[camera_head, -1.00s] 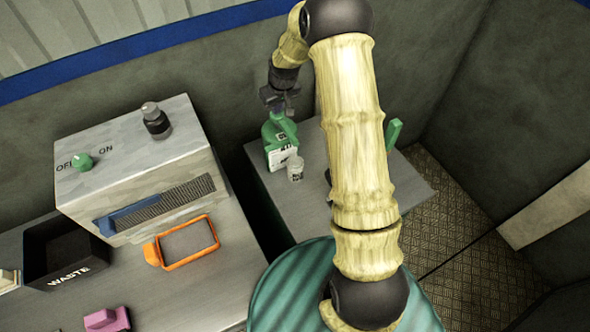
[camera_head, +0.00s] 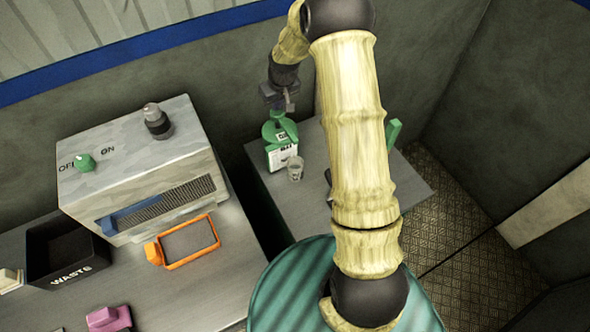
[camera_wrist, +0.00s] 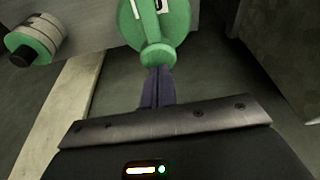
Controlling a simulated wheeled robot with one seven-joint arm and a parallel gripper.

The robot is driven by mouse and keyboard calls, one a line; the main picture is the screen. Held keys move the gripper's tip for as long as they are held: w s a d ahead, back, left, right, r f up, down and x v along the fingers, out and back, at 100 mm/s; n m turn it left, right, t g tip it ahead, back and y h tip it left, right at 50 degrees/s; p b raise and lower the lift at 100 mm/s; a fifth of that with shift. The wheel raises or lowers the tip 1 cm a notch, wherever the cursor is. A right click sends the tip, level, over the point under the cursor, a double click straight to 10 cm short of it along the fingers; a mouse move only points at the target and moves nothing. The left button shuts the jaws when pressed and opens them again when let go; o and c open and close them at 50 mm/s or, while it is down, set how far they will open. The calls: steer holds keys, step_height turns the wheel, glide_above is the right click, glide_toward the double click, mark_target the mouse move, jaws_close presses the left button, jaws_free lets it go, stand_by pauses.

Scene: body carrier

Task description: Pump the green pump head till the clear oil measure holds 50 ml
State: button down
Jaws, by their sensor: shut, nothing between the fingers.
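The green pump bottle (camera_head: 281,150) with a white label stands on the small grey table, near its back left corner. Its green pump head (camera_head: 284,132) is directly under my gripper (camera_head: 284,107). In the wrist view the green pump head (camera_wrist: 158,54) lies right at the tips of my shut gripper (camera_wrist: 157,75); whether they touch, I cannot tell. The clear oil measure (camera_head: 295,168) is a small see-through cup standing on the table in front of the bottle. Its oil level is too small to read.
A grey machine (camera_head: 140,165) with a green knob stands on the bench to the left. An orange frame (camera_head: 187,241), a black waste bin (camera_head: 65,255) and a pink object (camera_head: 108,319) are also there. Another green item (camera_head: 394,133) shows behind my arm.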

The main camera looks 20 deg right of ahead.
steer(key=shift+r+p, duration=1.3)
steer(key=shift+r, duration=1.1)
steer(key=shift+s, duration=0.1)
steer(key=shift+s+r, duration=0.15)
steer(key=shift+s, duration=0.2)
steer(key=s+r+m+b, duration=0.1)
steer(key=s+r+b, duration=0.1)
steer(key=s, duration=1.2)
steer(key=s+r+m+b, duration=0.1)
steer(key=s+r+b, duration=0.1)
steer(key=s, duration=1.2)
steer(key=shift+s+m+g+h+b, duration=0.25)
steer(key=shift+m+g+h+b, duration=0.05)
steer(key=shift+m+h, duration=0.1)
steer(key=shift+w, duration=0.1)
